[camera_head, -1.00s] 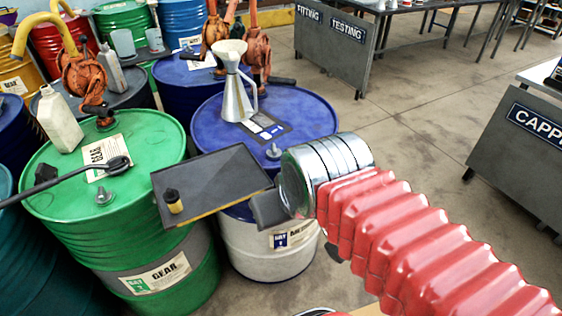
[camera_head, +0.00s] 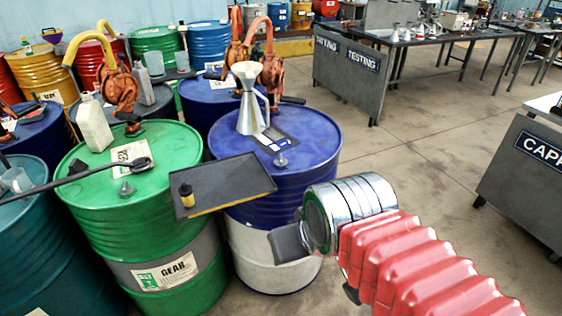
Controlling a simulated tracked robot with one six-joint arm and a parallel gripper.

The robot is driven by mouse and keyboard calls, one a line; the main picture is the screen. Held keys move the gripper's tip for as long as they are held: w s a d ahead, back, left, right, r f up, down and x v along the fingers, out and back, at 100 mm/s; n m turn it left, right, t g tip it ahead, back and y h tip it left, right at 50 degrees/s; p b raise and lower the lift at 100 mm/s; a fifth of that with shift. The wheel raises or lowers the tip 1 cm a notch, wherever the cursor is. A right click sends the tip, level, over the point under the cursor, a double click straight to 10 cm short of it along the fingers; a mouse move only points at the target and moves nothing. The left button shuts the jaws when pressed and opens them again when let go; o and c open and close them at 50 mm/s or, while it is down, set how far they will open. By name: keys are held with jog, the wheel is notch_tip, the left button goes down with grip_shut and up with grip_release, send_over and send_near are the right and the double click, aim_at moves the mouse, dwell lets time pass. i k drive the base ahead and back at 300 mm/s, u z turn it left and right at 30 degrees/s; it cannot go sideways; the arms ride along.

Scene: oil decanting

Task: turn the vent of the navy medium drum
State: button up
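The navy medium drum (camera_head: 312,185) stands in the middle of the view, with a blue top and a white lower half. Its vent (camera_head: 281,160) is a small grey fitting near the front of the lid. A metal funnel jug (camera_head: 248,105) stands on the lid behind it, beside a dark card with a white label. My gripper (camera_head: 288,243) is in front of the drum, lower than the lid and apart from the vent in the picture. One dark finger shows beyond the silver wrist; the rest is hidden, so its opening cannot be told.
A dark tray (camera_head: 235,183) with a small black-and-yellow bottle (camera_head: 187,194) juts out before the lid's left side. A green gear drum (camera_head: 165,200) stands left, with a pump, white bottle and dark long-handled tool on top. Open floor (camera_head: 430,165) lies right.

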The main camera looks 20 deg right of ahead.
aim_at(280, 163)
jog(key=z, duration=0.35)
jog(key=i, duration=1)
jog(key=u, duration=0.8)
jog(key=k, duration=0.4)
jog(key=u, duration=0.05)
